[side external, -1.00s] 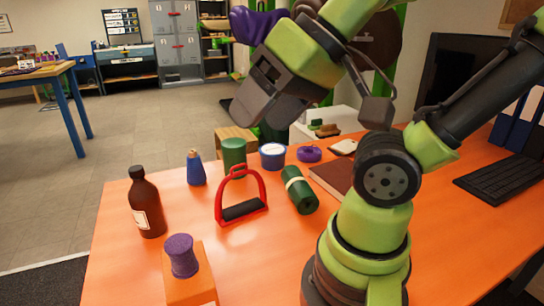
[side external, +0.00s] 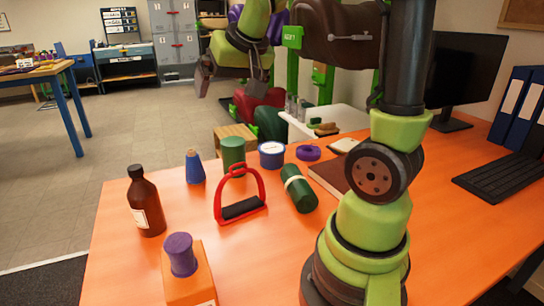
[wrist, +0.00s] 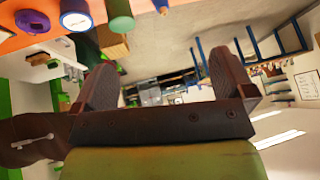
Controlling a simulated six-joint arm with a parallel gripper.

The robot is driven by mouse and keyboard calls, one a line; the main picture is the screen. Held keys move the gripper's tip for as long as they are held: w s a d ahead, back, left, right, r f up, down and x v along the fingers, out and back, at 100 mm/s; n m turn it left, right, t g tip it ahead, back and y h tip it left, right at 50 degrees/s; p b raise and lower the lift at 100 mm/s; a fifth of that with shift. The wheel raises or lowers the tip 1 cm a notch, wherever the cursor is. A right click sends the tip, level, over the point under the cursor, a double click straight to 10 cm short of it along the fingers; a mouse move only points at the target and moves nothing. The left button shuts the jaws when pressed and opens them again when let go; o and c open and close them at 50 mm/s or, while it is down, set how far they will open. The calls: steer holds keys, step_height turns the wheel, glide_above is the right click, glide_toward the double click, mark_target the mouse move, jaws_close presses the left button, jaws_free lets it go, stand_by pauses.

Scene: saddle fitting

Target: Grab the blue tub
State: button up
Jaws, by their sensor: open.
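The blue tub (side external: 271,157) has a white lid and stands upright on the orange table, just right of a green cylinder. It also shows at the upper left of the wrist view (wrist: 76,17). My gripper (side external: 230,88) is open and empty. It is raised well above and beyond the table's far edge, up and left of the tub in the side view. In the wrist view my gripper's two fingers (wrist: 160,85) are spread apart with nothing between them, and the tub lies outside them.
Near the tub are the green cylinder (side external: 233,154), a purple ring (side external: 308,153), a red stirrup (side external: 241,196) and a dark green roll (side external: 299,189). A blue cone spool (side external: 195,168), a brown bottle (side external: 145,204) and an orange box (side external: 190,280) stand left. The table's front middle is clear.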

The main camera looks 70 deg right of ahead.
steer(key=w+d+f+m+g+h, duration=0.25)
steer(key=d+f, duration=0.55)
steer(key=d, duration=0.6)
glide_toward(272, 147)
steer(key=shift+w+d+f+m, duration=0.15)
steer(key=shift+w+f+m, duration=0.15)
steer(key=shift+w+m, duration=0.15)
steer(key=x, duration=0.4)
steer(key=shift+s+f, duration=0.15)
steer(key=shift+s, duration=0.05)
steer(key=shift+x, duration=2.8)
steer(key=shift+s, duration=0.2)
steer(key=shift+c, duration=0.5)
steer(key=c, duration=0.6)
